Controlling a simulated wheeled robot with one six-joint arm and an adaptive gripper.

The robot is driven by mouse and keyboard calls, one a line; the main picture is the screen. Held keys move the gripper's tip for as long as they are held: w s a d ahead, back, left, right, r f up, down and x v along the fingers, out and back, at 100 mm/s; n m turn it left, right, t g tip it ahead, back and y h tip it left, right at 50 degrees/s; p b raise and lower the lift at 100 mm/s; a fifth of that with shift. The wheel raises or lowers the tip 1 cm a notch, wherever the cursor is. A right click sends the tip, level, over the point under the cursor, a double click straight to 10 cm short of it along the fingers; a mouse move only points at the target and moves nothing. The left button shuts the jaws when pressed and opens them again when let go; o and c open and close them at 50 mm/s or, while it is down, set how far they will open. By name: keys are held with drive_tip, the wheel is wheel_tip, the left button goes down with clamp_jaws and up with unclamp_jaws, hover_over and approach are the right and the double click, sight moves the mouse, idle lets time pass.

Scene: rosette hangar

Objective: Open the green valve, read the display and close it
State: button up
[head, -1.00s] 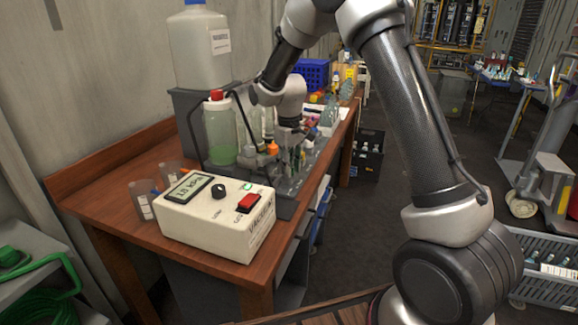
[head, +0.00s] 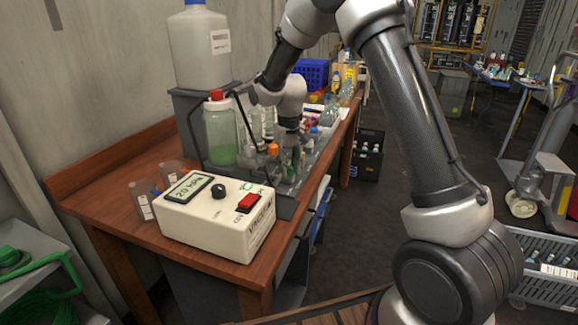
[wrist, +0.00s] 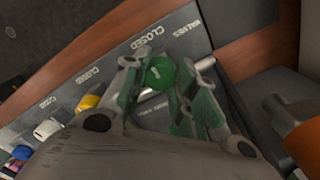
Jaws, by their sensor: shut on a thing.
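The green valve (wrist: 160,74) shows in the wrist view as a round green knob beside a panel marked "CLOSED". My gripper (wrist: 163,88) is shut on it, with one finger on each side. In the head view my gripper (head: 288,160) reaches down to the dark manifold at the bench's right edge, and the green valve is hard to make out there. The display (head: 189,188) is on a white vacuum box (head: 220,230) on the bench. It seems to read about 20, with small units I cannot read surely.
An orange-capped part (wrist: 300,140) is close to the gripper's right in the wrist view. Yellow (wrist: 88,101), white and blue knobs line the panel to the left. A green-liquid bottle (head: 221,135) and large jug (head: 200,50) stand behind the box.

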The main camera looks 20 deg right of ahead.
sight(289, 168)
drive_tip(key=o, duration=1.1)
drive_tip(key=shift+c, duration=0.2)
drive_tip(key=shift+r, duration=0.1)
wheel_tip(289, 168, up, 12)
